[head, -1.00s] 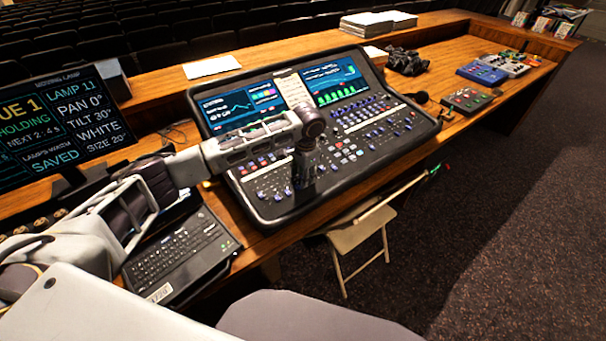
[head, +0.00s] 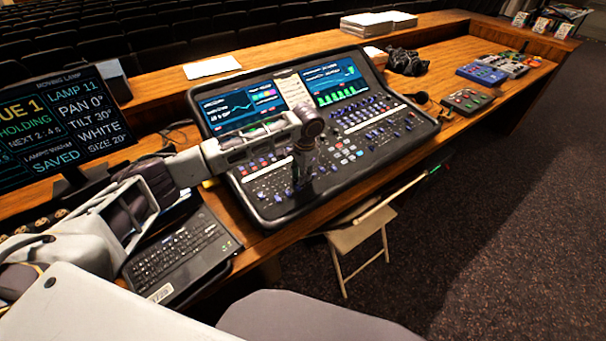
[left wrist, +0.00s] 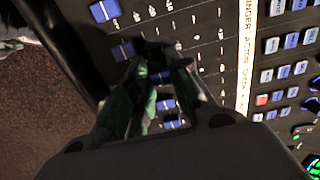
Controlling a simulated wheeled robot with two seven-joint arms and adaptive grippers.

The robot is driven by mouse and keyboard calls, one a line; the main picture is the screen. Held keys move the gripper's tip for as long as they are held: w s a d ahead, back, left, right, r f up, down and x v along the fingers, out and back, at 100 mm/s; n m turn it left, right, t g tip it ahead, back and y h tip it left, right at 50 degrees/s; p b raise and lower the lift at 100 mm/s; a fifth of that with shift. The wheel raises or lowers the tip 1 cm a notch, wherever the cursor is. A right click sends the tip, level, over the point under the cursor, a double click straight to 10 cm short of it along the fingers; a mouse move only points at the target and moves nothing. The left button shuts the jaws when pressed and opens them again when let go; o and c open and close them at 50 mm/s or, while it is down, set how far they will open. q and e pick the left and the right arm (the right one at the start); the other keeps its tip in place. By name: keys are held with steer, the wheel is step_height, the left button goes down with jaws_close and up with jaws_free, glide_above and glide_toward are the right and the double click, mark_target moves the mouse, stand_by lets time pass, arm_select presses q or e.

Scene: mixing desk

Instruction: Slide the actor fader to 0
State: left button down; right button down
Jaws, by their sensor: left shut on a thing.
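The mixing desk (head: 335,172) stands on the wooden counter, with two lit screens and rows of small controls. My left gripper (head: 301,184) points down onto its lower left part. In the left wrist view the left gripper (left wrist: 163,52) has its fingertips close together over the fader rows. They are shut on a fader in line with the word ACTOR on the white label strip (left wrist: 245,52). The actor fader's cap is hidden between the fingertips. Blue caps of other faders (left wrist: 103,11) show beside and behind the fingers. My right gripper is not in view.
A keyboard (head: 178,250) lies left of the desk, below a monitor (head: 62,130). Small control boxes (head: 467,100) and a black bundle (head: 407,61) lie to the right on the counter. A folding chair (head: 358,232) stands in front.

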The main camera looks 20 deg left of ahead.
arm_select(q)
steer(key=shift+w+a+r+p, duration=0.15)
steer(key=shift+w+a+p, duration=0.4)
steer(key=shift+a+p, duration=0.15)
steer(key=shift+w+a+r+p, duration=0.15)
steer(key=shift+w+a+p, duration=0.45)
steer(key=shift+a, duration=0.1)
steer(key=shift+w+a+p, duration=0.3)
steer(key=shift+a, duration=0.15)
steer(key=c, duration=1.3)
jaws_free()
steer(key=shift+s+d+r, duration=0.1)
steer(key=shift+d+r, duration=0.05)
steer(key=shift+r, duration=1.8)
steer(key=shift+s+d+r, duration=0.15)
steer(key=shift+d+r, duration=0.05)
steer(key=shift+r, duration=1.8)
steer(key=shift+s+d+r, duration=0.1)
steer(key=shift+d+r, duration=0.05)
steer(key=shift+r, duration=1.8)
